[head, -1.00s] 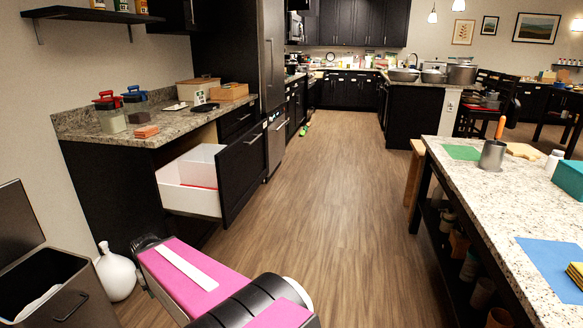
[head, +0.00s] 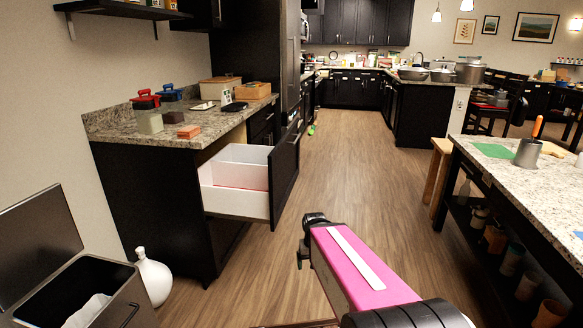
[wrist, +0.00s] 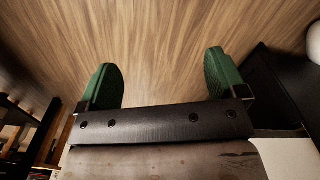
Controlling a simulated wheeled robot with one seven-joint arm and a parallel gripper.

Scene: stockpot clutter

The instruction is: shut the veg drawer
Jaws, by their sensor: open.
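The veg drawer, with white walls (head: 234,202) and a tall dark front (head: 285,175), stands pulled out from the dark cabinet under the left counter. A reddish strip shows inside it; its floor is mostly hidden. My gripper (head: 314,224), at the end of my pink arm, is in front of and to the right of the drawer front, apart from it. In the wrist view my gripper (wrist: 163,80) has its two green fingers spread wide, with only wood floor between them. A dark panel and a pale surface show at that view's right edge; I cannot tell whether they are the drawer.
A white vase (head: 153,277) and an open bin (head: 85,285) stand on the floor at left. The left counter (head: 160,139) holds lidded jars and boxes. A speckled island table (head: 545,180) stands at right. The wood floor between is clear.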

